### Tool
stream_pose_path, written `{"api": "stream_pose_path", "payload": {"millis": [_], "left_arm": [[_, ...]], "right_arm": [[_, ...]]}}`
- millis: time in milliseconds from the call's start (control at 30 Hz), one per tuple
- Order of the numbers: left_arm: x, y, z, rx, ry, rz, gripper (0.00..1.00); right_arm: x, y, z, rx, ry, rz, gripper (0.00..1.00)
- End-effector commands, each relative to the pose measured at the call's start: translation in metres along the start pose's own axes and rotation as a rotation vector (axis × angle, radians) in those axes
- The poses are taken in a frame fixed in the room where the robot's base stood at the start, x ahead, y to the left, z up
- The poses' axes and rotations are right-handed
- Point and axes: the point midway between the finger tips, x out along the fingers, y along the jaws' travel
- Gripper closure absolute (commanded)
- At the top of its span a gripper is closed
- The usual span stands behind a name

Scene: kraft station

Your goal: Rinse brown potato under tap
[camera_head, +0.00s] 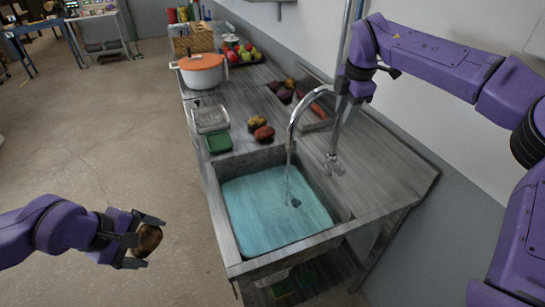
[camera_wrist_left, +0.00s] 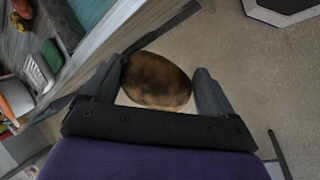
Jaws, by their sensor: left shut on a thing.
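A brown potato (camera_head: 149,240) is held between the fingers of my left gripper (camera_head: 150,240). It also shows in the left wrist view (camera_wrist_left: 156,80), between both fingers. My left gripper is left of the sink, over the open floor. The tap (camera_head: 292,130) is a curved metal spout, and a thin stream of water (camera_head: 288,180) falls from it into the sink (camera_head: 228,254), whose basin looks blue. My right gripper (camera_head: 347,105) is behind the tap, close to an upright pipe; its finger opening is unclear.
A white pot with an orange lid (camera_head: 202,70) stands farther back. The floor (camera_head: 100,140) at left is clear.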

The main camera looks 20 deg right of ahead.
Motion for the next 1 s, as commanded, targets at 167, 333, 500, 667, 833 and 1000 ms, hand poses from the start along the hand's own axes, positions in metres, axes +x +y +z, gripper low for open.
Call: {"api": "stream_pose_path", "payload": {"millis": [167, 333, 500, 667, 833, 1000], "left_arm": [[0.016, -0.009, -0.003, -0.002, 0.0, -0.001, 0.53], [0.029, -0.016, -0.005, -0.002, 0.0, 0.0, 0.53], [0.054, -0.028, -0.009, -0.001, 0.0, -0.001, 0.53], [0.077, -0.04, -0.013, 0.0, 0.0, -0.001, 0.53], [0.089, -0.046, -0.015, 0.0, 0.0, 0.0, 0.53], [0.08, -0.042, -0.013, 0.0, 0.0, 0.0, 0.53]], "right_arm": [[0.018, -0.003, 0.0, -0.001, 0.0, -0.002, 0.62], [0.034, -0.006, -0.001, -0.001, 0.0, -0.002, 0.62], [0.061, -0.011, 0.0, 0.0, -0.001, -0.002, 0.62], [0.087, -0.016, 0.0, 0.0, 0.0, -0.002, 0.62], [0.101, -0.018, 0.0, 0.0, 0.0, -0.002, 0.62], [0.119, -0.018, 0.0, -0.001, 0.0, -0.007, 0.62]]}}
